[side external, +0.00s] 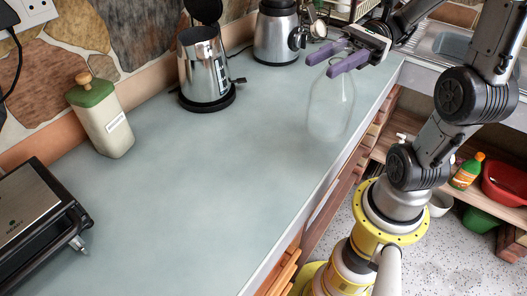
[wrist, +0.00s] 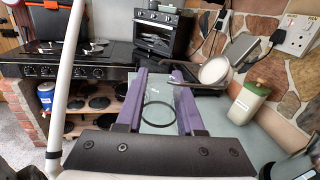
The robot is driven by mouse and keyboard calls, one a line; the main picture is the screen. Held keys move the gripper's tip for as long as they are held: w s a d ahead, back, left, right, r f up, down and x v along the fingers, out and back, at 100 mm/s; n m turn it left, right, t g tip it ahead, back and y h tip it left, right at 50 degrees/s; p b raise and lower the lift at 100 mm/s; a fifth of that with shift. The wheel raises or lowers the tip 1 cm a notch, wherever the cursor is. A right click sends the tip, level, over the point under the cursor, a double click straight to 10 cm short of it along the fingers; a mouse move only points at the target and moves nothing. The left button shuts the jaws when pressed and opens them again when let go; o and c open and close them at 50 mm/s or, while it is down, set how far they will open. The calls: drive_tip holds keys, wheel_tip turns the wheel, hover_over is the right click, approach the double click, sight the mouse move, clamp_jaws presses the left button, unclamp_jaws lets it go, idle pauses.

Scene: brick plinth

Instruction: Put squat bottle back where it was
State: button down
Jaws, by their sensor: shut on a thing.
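A clear glass bottle (side external: 331,108) is at the right front part of the grey-green counter (side external: 225,170), near its front edge. It looks upright, and its see-through body makes its outline faint. My gripper (side external: 323,64), with purple fingers, is shut on the upper part of the bottle. In the wrist view, the fingers (wrist: 159,78) stand on either side of a faint dark ring of the bottle (wrist: 157,115). I cannot tell whether the bottle's base touches the counter.
A steel kettle (side external: 205,70) with its lid up and a steel appliance (side external: 276,35) stand along the wall. A green-lidded canister (side external: 104,120) and a contact grill (side external: 35,215) are at left. The middle of the counter is clear. The wrist view shows a small oven (wrist: 162,35) and a stove (wrist: 60,66).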

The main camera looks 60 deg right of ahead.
drive_tip(key=shift+d, duration=0.3)
drive_tip(key=shift+w, duration=0.15)
drive_tip(key=w+a+f, duration=0.3)
drive_tip(key=w+f, duration=1)
drive_tip(key=shift+w, duration=0.15)
drive_tip(key=c, duration=0.5)
unclamp_jaws()
drive_tip(key=shift+f, duration=0.1)
